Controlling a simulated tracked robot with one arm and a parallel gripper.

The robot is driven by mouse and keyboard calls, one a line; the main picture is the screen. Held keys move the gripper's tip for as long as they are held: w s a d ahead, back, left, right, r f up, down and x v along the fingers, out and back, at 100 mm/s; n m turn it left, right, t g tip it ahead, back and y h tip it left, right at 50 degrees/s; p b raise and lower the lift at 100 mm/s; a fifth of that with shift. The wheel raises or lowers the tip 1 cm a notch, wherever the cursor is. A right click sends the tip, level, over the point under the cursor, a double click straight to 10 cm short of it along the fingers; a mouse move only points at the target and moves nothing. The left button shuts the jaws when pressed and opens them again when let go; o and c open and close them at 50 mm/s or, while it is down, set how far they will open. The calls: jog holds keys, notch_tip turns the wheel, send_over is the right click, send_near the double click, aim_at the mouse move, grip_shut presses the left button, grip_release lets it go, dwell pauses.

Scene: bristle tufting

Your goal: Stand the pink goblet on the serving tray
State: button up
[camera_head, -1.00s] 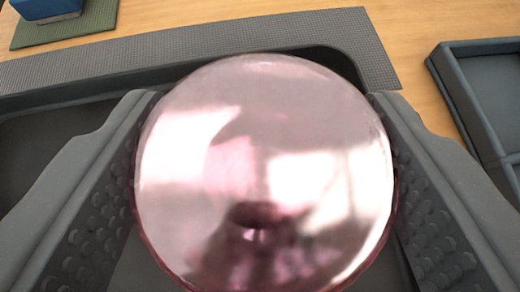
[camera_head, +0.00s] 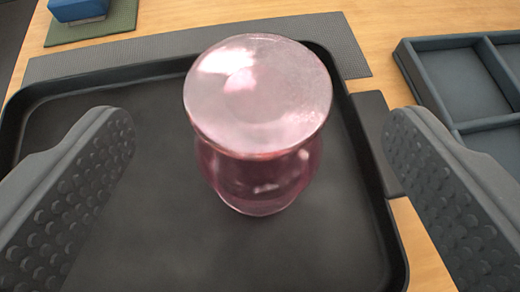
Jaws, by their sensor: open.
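The pink goblet (camera_head: 258,120) is glossy and see-through, with a wide round disc on top and a rounded body below. The fingers are empty. The left finger covers part of the tray's left side, and the tray's near edge is out of the picture.
A grey ribbed mat (camera_head: 345,45) lies behind the tray on the wooden table. A dark divided organiser (camera_head: 470,80) is at the right. A blue block (camera_head: 80,8) sits on a green mat (camera_head: 115,22) at the back left. A flat dark piece (camera_head: 375,125) lies right of the tray.

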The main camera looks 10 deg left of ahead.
jog(key=v, duration=0.6)
jog(key=shift+p, duration=0.3)
jog(key=shift+s, duration=0.1)
notch_tip(320, 180, up, 13)
jog(key=d+t+h, duration=0.1)
jog(key=d+h, duration=0.1)
jog(key=s+a+r, duration=0.1)
jog(key=s+r, duration=0.3)
jog(key=r, duration=0.6)
jog(key=s+a+r+m+t, duration=0.1)
jog(key=s+r, duration=0.4)
jog(key=r, duration=0.5)
jog(key=s+a+r+t, duration=0.1)
jog(key=s+r, duration=0.4)
jog(key=r, duration=0.5)
jog(key=shift+s+a+r+m, duration=0.2)
jog(key=shift+s+a+m, duration=0.05)
jog(key=shift+a+m, duration=0.05)
jog(key=shift+r, duration=0.1)
jog(key=shift+r+p, duration=0.3)
jog(key=shift+p, duration=0.15)
